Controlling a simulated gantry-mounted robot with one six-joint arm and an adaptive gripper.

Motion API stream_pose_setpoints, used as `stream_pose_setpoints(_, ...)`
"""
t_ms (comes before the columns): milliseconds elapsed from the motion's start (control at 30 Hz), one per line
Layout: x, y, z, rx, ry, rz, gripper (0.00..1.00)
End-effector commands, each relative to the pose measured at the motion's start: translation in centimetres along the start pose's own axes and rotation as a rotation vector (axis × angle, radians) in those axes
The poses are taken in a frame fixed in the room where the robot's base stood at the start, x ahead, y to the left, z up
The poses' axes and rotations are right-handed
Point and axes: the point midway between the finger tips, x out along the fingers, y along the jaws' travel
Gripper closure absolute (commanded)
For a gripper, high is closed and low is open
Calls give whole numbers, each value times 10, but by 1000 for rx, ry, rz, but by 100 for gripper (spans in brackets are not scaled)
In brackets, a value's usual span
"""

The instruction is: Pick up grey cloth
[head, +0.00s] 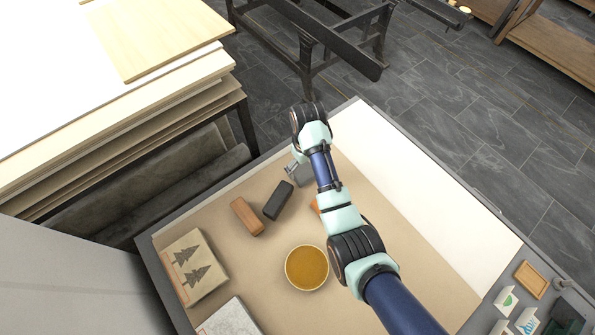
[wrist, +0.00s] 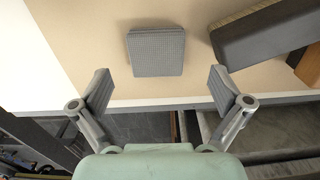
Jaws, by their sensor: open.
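The grey cloth (wrist: 156,52) is a small folded square with a fine woven texture, lying flat on the tan work surface in the wrist view. In the head view the cloth (head: 304,176) is partly hidden by my arm. My gripper (wrist: 161,90) is open and empty, its fingers spread wider than the cloth. The cloth lies ahead of the fingertips, roughly centred between them, and no finger appears to touch it. In the head view my gripper (head: 291,168) is beside the cloth near the table's far edge.
A dark block (head: 278,200) and a brown block (head: 247,217) lie left of the cloth; the dark block is close to one finger's side in the wrist view (wrist: 265,40). A bowl of amber contents (head: 307,267) and a tree-printed block (head: 193,265) stand nearer. White paper (head: 430,185) lies right.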

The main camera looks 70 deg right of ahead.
Motion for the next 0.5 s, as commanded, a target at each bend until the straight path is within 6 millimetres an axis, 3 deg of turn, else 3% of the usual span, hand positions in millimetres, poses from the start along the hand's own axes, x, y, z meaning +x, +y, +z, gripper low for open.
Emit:
stream_pose_setpoints(133, 9, 0, -1, 0, 1, 0, 0)
stream_pose_setpoints(400, 53, 5, -4, -1, 0, 0, 0)
stream_pose_setpoints(500, 56, 5, -5, -1, 2, 1, 0)
